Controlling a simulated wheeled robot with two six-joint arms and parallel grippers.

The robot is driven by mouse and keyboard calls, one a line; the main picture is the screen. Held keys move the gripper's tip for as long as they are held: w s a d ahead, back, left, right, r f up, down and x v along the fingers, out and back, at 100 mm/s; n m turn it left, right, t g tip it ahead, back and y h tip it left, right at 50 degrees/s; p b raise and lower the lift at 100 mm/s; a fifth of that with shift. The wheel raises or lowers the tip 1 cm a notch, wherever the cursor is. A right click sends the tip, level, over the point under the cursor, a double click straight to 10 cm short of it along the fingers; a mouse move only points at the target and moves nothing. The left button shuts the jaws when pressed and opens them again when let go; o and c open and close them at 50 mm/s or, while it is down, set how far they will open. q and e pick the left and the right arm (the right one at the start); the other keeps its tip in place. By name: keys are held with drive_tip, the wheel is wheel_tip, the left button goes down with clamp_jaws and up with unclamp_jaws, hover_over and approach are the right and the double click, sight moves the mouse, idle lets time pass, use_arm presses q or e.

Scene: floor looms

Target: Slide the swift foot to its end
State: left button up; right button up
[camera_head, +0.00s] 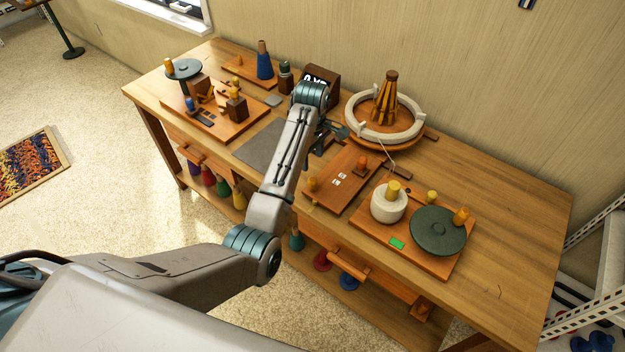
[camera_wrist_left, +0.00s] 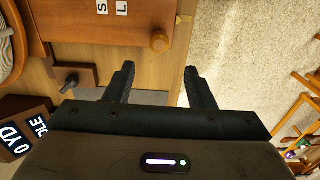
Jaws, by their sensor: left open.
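The swift (camera_head: 385,97) stands on the back of the bench, with upright wooden slats inside a pale ring (camera_head: 411,134). I cannot tell for sure which part is the swift foot. In the left wrist view the board (camera_wrist_left: 75,23) shows tiles marked S and L, and a round wooden knob (camera_wrist_left: 160,42) is near its end. My left gripper (camera_head: 327,134) is open, its fingers (camera_wrist_left: 160,84) apart with nothing between them. My right gripper is out of view.
A dark lettered box (camera_head: 321,82) stands behind my left wrist. A grey mat (camera_head: 264,146) lies left of the gripper. A base (camera_head: 377,228) with a white cylinder and green disc is at the right. The bench's far right is clear.

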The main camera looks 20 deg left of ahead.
sight(312, 178)
use_arm(q)
wheel_tip(312, 178, down, 11)
drive_tip(key=shift+w+r+p, duration=0.1)
drive_tip(key=shift+p, duration=1.1)
drive_tip(key=shift+c, duration=0.2)
